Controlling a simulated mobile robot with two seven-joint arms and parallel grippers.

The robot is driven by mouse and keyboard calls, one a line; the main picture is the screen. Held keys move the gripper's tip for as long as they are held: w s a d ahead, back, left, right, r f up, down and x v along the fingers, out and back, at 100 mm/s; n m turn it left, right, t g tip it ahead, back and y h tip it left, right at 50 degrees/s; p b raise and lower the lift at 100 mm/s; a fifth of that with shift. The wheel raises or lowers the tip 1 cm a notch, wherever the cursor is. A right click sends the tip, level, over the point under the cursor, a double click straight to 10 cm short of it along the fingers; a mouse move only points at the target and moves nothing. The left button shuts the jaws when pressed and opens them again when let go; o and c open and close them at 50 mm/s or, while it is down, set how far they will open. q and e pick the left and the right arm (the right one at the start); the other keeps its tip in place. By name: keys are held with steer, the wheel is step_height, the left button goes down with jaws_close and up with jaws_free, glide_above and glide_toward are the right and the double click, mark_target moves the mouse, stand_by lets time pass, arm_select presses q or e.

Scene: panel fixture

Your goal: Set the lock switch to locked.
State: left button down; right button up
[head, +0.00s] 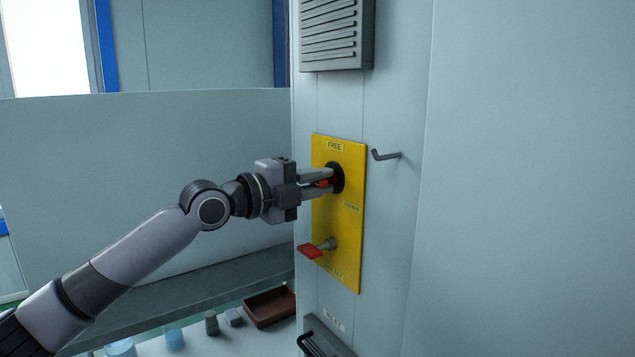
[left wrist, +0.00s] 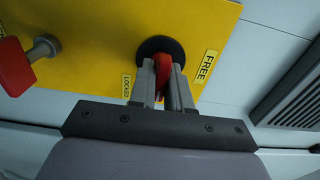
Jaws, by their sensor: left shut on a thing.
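A yellow panel (head: 338,255) is fixed on the pale wall, with a FREE label (head: 334,146) at its top and a LOCKED label (head: 351,208) lower at its right edge. The lock switch (left wrist: 163,66) is a red handle on a round black base (head: 338,178). My left gripper (head: 328,180) is shut on the red handle, with a finger on each side of it. In the left wrist view the handle lies between the FREE label (left wrist: 207,65) and the LOCKED label (left wrist: 127,86), partly hidden by the fingers. My right gripper is not in view.
A second red handle (head: 312,250) on a grey stem sticks out low on the panel. A grey hook (head: 385,155) juts from the wall to the right, and a vented box (head: 336,33) is above. A shelf below holds a brown tray (head: 270,306) and small containers.

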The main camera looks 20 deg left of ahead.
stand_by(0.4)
arm_select(q)
steer(key=c, duration=1.2)
jaws_free()
steer(key=shift+o, duration=0.2)
steer(key=shift+s, duration=0.1)
steer(key=v, duration=0.7)
steer(key=shift+b, duration=0.4)
steer(key=shift+a, duration=0.1)
